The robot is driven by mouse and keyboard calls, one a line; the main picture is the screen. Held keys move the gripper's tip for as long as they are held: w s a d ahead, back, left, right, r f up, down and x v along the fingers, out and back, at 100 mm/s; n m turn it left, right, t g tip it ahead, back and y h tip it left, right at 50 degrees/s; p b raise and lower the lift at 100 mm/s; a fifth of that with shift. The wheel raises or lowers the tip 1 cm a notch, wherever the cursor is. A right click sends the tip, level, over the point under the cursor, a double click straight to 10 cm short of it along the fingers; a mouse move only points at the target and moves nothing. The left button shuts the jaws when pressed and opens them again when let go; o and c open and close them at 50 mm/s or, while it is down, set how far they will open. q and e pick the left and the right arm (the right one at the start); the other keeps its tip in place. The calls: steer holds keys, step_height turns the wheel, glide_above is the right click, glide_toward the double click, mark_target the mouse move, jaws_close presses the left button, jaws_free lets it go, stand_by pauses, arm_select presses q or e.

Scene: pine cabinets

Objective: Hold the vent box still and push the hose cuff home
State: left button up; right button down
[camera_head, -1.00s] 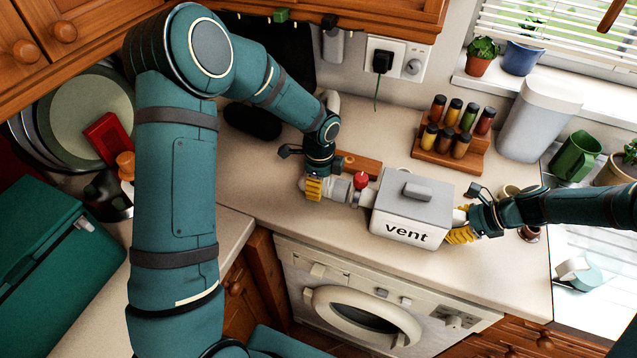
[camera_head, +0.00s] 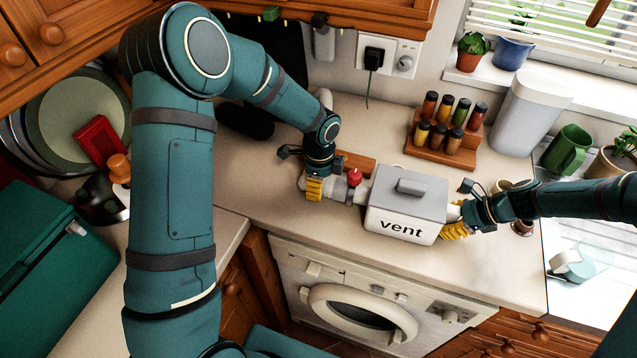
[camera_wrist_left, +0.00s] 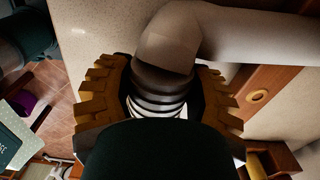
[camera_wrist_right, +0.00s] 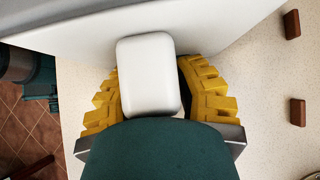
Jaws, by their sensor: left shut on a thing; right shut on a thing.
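The vent box (camera_head: 419,187), white with a grey lid and the word "vent" on its front, stands on the worktop. My right gripper (camera_head: 456,221) is shut on a white block-shaped grip (camera_wrist_right: 148,75) at the box's right side. My left gripper (camera_head: 314,188) is shut on the hose cuff (camera_head: 337,188), left of the box and in line with its left side. In the left wrist view the ribbed cuff (camera_wrist_left: 158,97) sits between the yellow fingers, with the pale hose (camera_wrist_left: 205,35) bending away. How deep the cuff sits is unclear.
A wooden spice rack (camera_head: 440,150) with several jars stands behind the box. A grey-white bin (camera_head: 528,112) and green mug (camera_head: 567,150) are at the right. The worktop's front edge lies close before the box, above a washing machine (camera_head: 360,310).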

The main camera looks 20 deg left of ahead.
arm_select(q)
steer(key=shift+d, duration=0.15)
steer(key=shift+d, duration=0.5)
steer(key=shift+d, duration=0.25)
steer(key=shift+d, duration=0.3)
steer(key=o, duration=1.5)
steer(key=shift+r, duration=0.1)
